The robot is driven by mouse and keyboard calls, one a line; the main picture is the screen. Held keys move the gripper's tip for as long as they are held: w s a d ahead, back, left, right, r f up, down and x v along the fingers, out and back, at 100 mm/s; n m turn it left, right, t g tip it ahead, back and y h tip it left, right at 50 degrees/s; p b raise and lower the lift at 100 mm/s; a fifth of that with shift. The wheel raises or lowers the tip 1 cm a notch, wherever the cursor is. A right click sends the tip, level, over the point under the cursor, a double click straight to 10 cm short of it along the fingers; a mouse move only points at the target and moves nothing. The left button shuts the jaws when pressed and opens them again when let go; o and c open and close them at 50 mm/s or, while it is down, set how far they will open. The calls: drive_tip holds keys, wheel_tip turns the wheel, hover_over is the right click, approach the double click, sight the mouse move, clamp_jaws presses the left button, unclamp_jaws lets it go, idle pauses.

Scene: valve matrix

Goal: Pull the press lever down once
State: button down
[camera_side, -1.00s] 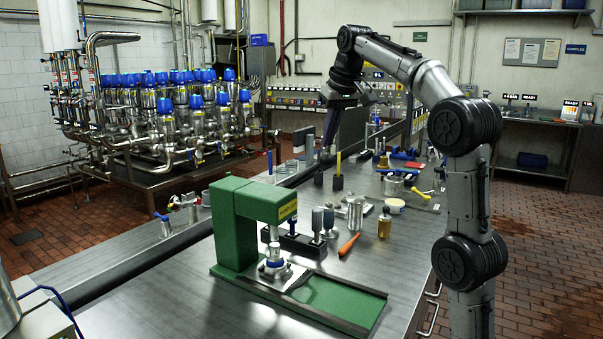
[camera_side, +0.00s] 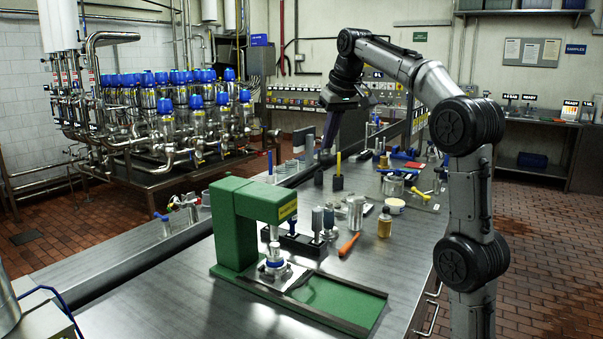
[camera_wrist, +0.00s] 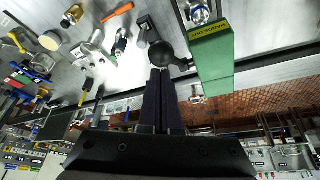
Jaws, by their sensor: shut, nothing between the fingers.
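The green press (camera_side: 237,215) stands on the bench in the side view, its head overhanging a small metal fixture (camera_side: 274,265). In the wrist view the press head (camera_wrist: 213,55) is at the upper right. The press lever shows there as a dark rod ending in a black ball knob (camera_wrist: 161,53), left of the head. My gripper (camera_wrist: 160,72) is shut and empty, its fingertips just below the knob in that picture. I cannot tell whether they touch it. In the side view my gripper (camera_side: 326,150) points down, behind and right of the press; the lever is not clear there.
Near the press are a black block with upright tools (camera_side: 312,244), an orange-handled tool (camera_side: 349,244), a metal can (camera_side: 355,212) and an amber bottle (camera_side: 384,223). More tools lie further back on the bench. The bench front right of the press is clear.

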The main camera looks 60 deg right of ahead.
drive_tip(key=shift+f, duration=0.3)
drive_tip(key=shift+f, duration=0.2)
